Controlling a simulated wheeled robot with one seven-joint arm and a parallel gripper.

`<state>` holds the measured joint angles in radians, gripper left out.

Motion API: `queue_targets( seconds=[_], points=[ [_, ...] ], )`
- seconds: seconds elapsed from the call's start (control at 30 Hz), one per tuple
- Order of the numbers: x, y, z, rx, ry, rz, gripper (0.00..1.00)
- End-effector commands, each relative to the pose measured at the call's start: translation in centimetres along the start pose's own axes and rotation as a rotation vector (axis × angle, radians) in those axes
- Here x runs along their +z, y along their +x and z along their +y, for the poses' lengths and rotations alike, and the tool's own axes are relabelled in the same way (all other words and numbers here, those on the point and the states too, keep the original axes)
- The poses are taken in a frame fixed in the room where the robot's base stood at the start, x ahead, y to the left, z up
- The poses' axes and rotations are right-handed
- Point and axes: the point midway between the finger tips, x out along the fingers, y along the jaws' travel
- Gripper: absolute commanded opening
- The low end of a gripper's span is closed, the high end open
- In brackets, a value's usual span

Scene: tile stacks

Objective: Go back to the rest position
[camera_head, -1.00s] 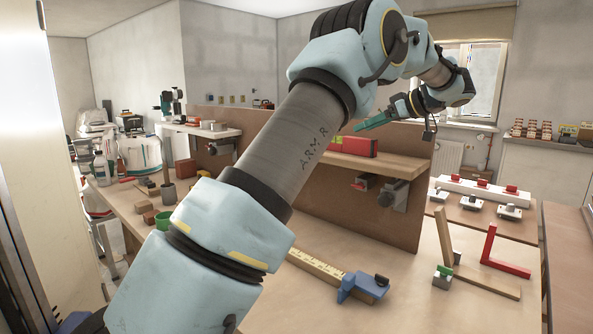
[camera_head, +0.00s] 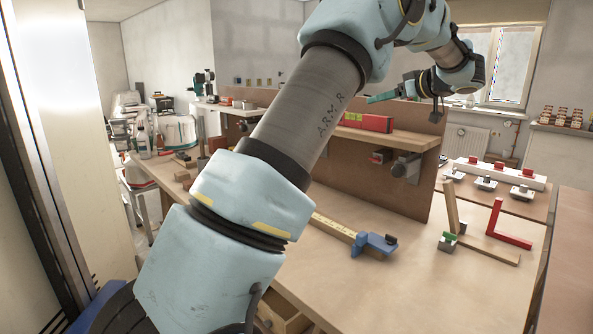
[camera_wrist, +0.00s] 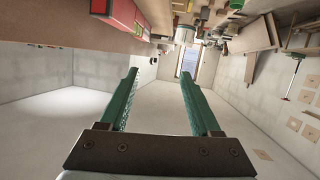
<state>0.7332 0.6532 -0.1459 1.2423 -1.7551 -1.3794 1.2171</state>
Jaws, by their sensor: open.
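My gripper (camera_head: 384,97) is raised above the shelf on the brown panel in the head view, its green fingers pointing left. In the wrist view my gripper (camera_wrist: 158,92) shows two green fingers wide apart with nothing between them. The wrist picture looks upside down, with the shelf edge along its top left. My arm crosses the middle of the head view and hides part of the bench and panel.
A red level (camera_head: 366,121) lies on the wooden shelf (camera_head: 400,140) below my gripper. A blue-ended measuring tool (camera_head: 374,243), a red square (camera_head: 497,226) and a wooden piece (camera_head: 452,207) are on the bench (camera_head: 400,285). The bench front is mostly clear.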

Motion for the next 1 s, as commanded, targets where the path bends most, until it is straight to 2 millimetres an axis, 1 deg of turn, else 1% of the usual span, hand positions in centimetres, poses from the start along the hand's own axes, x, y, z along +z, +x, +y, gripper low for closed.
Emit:
queue_targets(
  seconds=[0.03,0.13,0.3,0.37,0.43,0.47,0.57,0.6,0.67,0.7,0.77,0.8,0.87,0.9,0.97,1.0],
  points=[
    [-0.8,0.8,-0.1,0.026,-0.007,0.022,0.64],
    [-2.2,2.5,-0.1,0.104,-0.018,0.07,0.64],
    [-4.0,5.3,-0.5,0.278,-0.007,0.127,0.64],
    [-4.2,6.3,-0.9,0.357,0.012,0.13,0.64],
    [-3.7,7.5,-2.1,0.46,0.053,0.108,0.64],
    [-3.1,8.0,-2.8,0.505,0.076,0.086,0.64],
    [0.5,8.8,-6.4,0.633,0.174,-0.042,0.64],
    [2.4,9.0,-8.5,0.667,0.218,-0.113,0.64],
    [5.4,8.9,-11.8,0.698,0.277,-0.225,0.64],
    [7.3,8.7,-14.0,0.707,0.313,-0.298,0.64],
    [10.0,8.2,-17.5,0.707,0.361,-0.404,0.64],
    [11.6,7.8,-19.8,0.7,0.391,-0.472,0.64],
    [13.9,7.0,-23.5,0.679,0.431,-0.574,0.64],
    [15.4,6.5,-26.0,0.66,0.458,-0.641,0.64],
    [17.4,5.4,-29.6,0.625,0.493,-0.737,0.64],
    [18.5,4.7,-32.0,0.601,0.516,-0.796,0.64]
  ],
)
